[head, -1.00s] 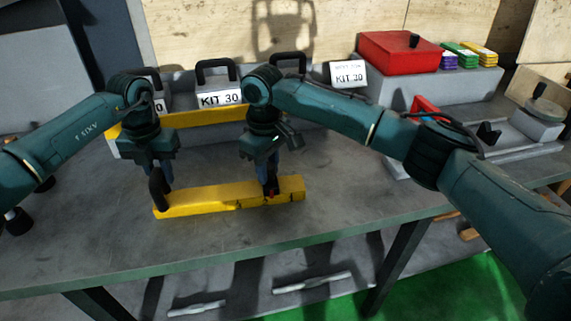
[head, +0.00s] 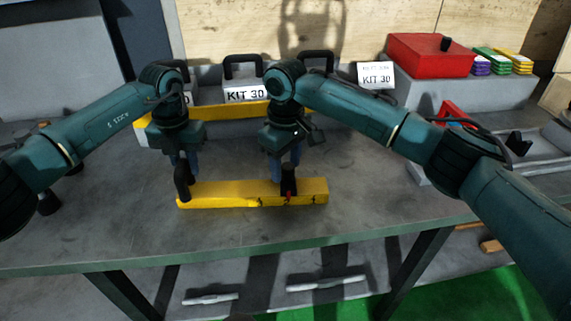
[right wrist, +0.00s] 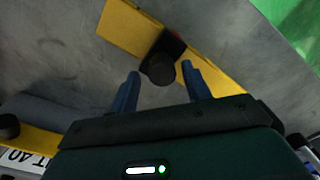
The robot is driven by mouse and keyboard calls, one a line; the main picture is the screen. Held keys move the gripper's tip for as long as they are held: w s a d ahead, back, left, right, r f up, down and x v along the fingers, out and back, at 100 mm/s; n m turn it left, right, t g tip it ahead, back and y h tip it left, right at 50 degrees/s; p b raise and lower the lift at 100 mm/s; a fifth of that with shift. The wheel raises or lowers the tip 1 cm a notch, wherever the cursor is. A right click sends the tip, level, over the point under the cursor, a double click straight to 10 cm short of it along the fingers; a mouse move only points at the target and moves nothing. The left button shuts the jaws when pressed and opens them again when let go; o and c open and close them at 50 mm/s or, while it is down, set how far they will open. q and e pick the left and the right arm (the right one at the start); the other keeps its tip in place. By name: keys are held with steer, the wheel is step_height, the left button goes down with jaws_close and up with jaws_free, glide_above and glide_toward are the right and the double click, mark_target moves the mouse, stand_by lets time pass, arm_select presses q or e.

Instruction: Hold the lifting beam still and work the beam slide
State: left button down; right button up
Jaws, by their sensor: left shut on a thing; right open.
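The yellow lifting beam (head: 228,196) lies on the grey table, its long side roughly along the front edge. A black upright handle (head: 183,184) stands at its left end. My left gripper (head: 183,166) is shut on this handle from above. The black beam slide (head: 288,181) with a small red mark sits right of the beam's middle, between dark marks on its front face. My right gripper (head: 286,170) is open above the slide. In the right wrist view the slide's round black knob (right wrist: 160,68) lies between the two spread blue fingers (right wrist: 160,72), with gaps beside it.
Behind stands another yellow bar (head: 222,111) with KIT 30 signs (head: 245,94) and black handles. A red box (head: 430,56) and coloured stacks (head: 515,62) stand at the back right. The table (head: 120,225) is clear in front of the beam.

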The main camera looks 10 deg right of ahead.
mark_target(285, 163)
arm_select(q)
steer(key=shift+a, duration=0.1)
arm_select(e)
step_height(285, 163, up, 11)
steer(key=shift+r, duration=0.2)
arm_select(q)
steer(key=c, duration=1.1)
jaws_free()
steer(key=shift+c, duration=0.2)
steer(key=shift+r, duration=0.15)
step_height(285, 163, up, 12)
steer(key=shift+f, duration=0.1)
